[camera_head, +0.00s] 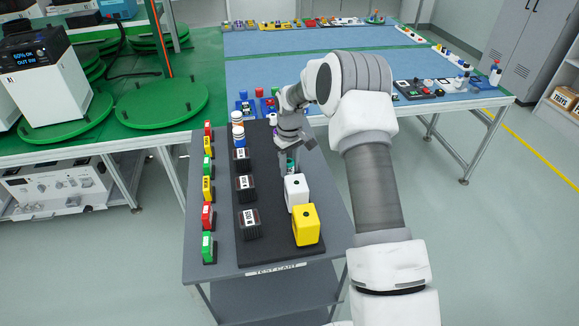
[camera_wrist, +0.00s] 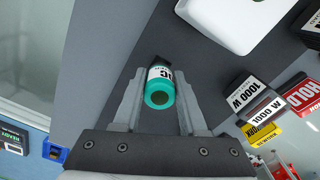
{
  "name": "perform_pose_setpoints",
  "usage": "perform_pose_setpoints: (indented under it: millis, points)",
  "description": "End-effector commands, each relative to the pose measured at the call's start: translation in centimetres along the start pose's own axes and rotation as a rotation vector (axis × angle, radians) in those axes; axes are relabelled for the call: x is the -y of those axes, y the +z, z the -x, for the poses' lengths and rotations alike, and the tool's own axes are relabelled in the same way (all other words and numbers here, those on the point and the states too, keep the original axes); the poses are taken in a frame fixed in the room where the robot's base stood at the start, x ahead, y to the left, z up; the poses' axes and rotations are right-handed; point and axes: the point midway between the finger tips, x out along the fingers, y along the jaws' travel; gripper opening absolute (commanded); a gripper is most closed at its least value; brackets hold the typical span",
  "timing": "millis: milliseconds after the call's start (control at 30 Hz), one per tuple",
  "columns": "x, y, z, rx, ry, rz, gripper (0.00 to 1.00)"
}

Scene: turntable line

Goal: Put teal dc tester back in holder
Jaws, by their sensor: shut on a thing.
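The teal DC tester (camera_wrist: 160,95) is a short cylinder with a teal end and a white label with dark letters. In the wrist view it sits between the two fingers of my gripper (camera_wrist: 161,88), which is shut on it. Its far end is dark and lies against the dark cart mat, and I cannot tell whether it touches. In the head view only a bit of teal on the tester (camera_head: 291,161) shows under my gripper (camera_head: 289,168), behind the white block. I cannot make out an empty holder for it; my wrist may hide it.
A white block (camera_head: 296,193) and a yellow block (camera_head: 306,226) stand close in front on the test cart (camera_head: 270,268). Black 1000 W blocks (camera_head: 246,188) stand left, beside a row of coloured tags (camera_head: 208,190). A blue-topped table (camera_head: 330,75) is beyond.

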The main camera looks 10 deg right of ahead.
Motion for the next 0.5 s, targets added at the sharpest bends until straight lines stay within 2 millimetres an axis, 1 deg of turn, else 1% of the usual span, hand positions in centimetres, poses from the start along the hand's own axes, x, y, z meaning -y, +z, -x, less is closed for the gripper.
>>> perform_pose_setpoints:
  millis: [267,500]
  points:
    - [-0.01,-0.02,-0.01,0.000,0.000,0.000,0.00]
    - [0.00,-0.01,-0.42,0.000,0.000,0.000,0.00]
